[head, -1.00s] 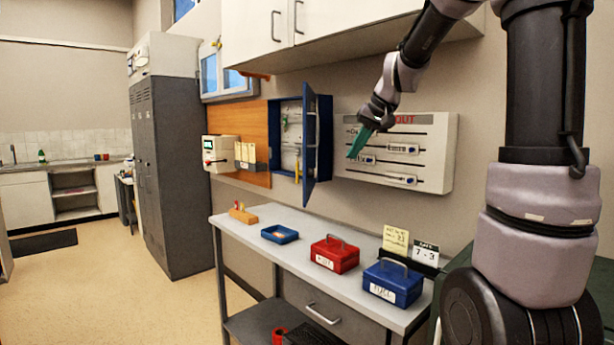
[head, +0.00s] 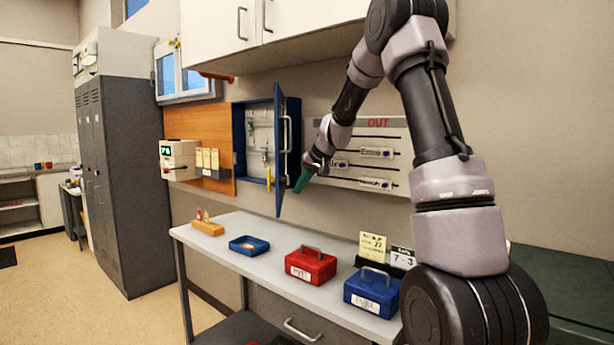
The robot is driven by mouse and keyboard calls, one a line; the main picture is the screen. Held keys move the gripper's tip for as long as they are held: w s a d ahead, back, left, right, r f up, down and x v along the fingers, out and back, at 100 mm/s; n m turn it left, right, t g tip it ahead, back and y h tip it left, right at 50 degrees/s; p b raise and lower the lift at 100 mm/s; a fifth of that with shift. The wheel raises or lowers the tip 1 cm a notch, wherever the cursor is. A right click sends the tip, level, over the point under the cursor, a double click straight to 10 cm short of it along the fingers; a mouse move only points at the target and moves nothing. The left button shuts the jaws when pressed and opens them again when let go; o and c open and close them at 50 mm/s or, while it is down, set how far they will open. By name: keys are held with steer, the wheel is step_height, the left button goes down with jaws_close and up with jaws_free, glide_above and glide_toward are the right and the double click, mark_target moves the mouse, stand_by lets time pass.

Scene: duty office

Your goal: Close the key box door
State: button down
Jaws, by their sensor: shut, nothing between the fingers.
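The blue key box (head: 240,150) hangs on the wall in the head view, with keys on hooks inside. Its blue door (head: 279,150) stands open, hinged on the right and swung out toward me, with a pale handle (head: 286,134) on its right-hand face. My gripper (head: 302,182) has green fingers and is shut and empty. It is just right of the door's lower part, pointing down and left. I cannot tell whether the fingertips touch the door.
The OUT board (head: 382,168) with sliders is on the wall behind my arm. Below stands a bench (head: 222,253) with a blue tray (head: 249,246), a red cash box (head: 310,266) and a blue cash box (head: 371,292). White cupboards (head: 310,14) hang above. A grey locker (head: 125,185) stands left.

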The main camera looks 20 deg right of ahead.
steer(key=shift+w+a+r, duration=0.1)
steer(key=shift+w+a, duration=0.1)
steer(key=shift+a, duration=0.75)
steer(key=shift+w+a, duration=0.15)
steer(key=shift+a, duration=0.75)
